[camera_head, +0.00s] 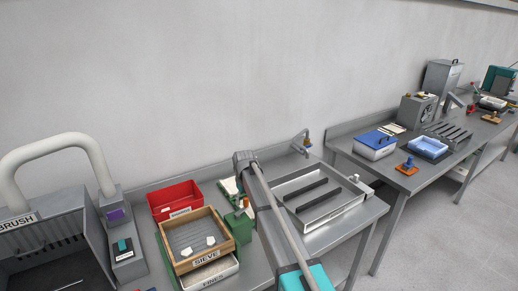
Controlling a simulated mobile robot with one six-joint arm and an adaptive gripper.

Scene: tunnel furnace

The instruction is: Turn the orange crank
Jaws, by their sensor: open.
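A small orange part (245,202) shows on a green device (240,226) on the near bench, just left of my arm. It may be the orange crank, but it is too small to make out a handle, and my arm stands close beside it. My arm reaches from the bottom edge up over the near bench, and its far end is a grey joint just above and behind the green device. I cannot make out any gripper fingers, and no contact with the orange part shows.
A wooden sieve (181,219) sits over a white fines tray, with a red bin (174,197) behind it. A metal tray (345,207) with dark bars lies right of my arm. A grey brush hood (45,238) stands left. The right bench holds a blue-lidded box (375,141).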

